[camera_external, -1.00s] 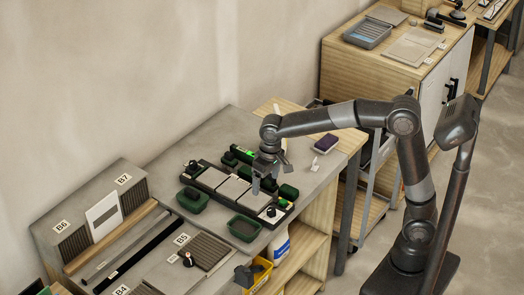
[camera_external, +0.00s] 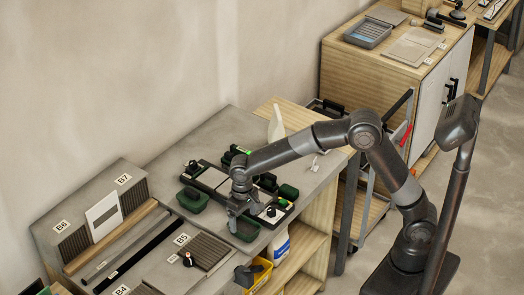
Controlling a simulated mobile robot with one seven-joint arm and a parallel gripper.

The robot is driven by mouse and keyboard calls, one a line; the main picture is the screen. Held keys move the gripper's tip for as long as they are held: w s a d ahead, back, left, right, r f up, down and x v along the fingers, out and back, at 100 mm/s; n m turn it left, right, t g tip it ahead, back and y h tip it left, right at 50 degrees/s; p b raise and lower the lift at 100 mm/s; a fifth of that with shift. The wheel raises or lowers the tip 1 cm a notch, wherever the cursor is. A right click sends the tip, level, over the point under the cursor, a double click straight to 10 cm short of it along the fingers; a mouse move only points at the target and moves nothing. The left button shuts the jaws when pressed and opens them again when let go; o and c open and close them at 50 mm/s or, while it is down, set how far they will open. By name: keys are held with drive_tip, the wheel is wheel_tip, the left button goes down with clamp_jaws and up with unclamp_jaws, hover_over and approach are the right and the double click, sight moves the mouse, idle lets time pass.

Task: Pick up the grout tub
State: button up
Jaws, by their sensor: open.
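A dark green open tub (camera_external: 246,234), which looks like the grout tub, sits on the grey worktop near its front edge. My gripper (camera_external: 237,225) is open, pointing down at this tub, and hides part of it. I cannot tell whether the fingers touch its rim. A second green tub (camera_external: 192,201) stands to the left at the edge of the dark tray; its contents are too small to make out.
A dark tray (camera_external: 221,197) with pale tiles and black-and-green tools lies just behind my gripper. A white bottle (camera_external: 276,126) stands at the back. Grooved panel B5 (camera_external: 207,252) lies to the left. A yellow bin (camera_external: 259,273) is below the front edge.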

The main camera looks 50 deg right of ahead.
sight(244, 225)
wheel_tip(244, 225, down, 4)
drive_tip(key=shift+s+d+f, duration=0.1)
drive_tip(key=shift+f, duration=0.1)
drive_tip(key=shift+c, duration=0.4)
drive_tip(key=c, duration=1.1)
drive_tip(key=shift+r, duration=0.1)
drive_tip(key=shift+c, duration=0.2)
